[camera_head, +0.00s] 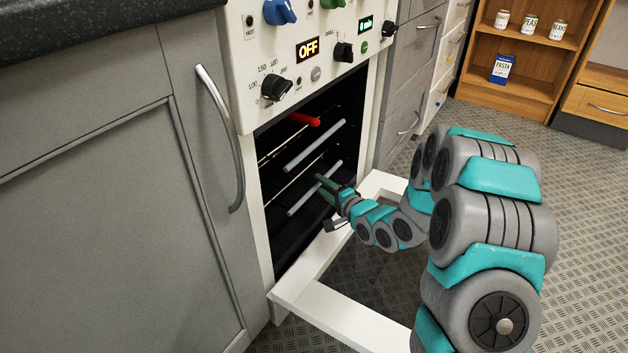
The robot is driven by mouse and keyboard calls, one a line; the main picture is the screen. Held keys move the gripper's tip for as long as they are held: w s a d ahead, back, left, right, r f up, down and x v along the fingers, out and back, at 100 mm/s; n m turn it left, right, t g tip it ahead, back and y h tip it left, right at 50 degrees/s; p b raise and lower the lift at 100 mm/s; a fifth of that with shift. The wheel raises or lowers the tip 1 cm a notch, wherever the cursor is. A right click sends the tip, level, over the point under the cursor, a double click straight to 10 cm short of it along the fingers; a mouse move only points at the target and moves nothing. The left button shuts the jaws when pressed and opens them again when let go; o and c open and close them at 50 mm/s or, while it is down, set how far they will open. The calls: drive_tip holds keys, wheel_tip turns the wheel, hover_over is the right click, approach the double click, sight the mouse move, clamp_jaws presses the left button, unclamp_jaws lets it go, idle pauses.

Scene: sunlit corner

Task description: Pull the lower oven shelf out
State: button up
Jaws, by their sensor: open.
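The oven stands open, its white-framed door (345,318) folded down. Inside, the lower oven shelf shows as a pale grey front bar (299,206) across the dark cavity. A similar upper shelf bar (314,146) lies above it. Both shelves sit inside the oven. My gripper (321,186) reaches in over the open door from the right. Its green fingers are open, one above and one below the line of the lower bar. I cannot tell whether they touch it. The fingers cover part of the bar's right half.
A red bar end (304,119) shows near the oven's top. Knobs and an "OFF" display (308,48) are above. A grey cabinet with a curved handle (222,135) stands close on the left. A wooden shelf unit (510,84) stands far back; floor at right is clear.

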drive_tip(key=x, duration=0.4)
drive_tip(key=shift+f, duration=0.15)
drive_tip(key=shift+w+a+b, duration=0.3)
drive_tip(key=shift+w, duration=0.25)
clamp_jaws()
idle(0.8)
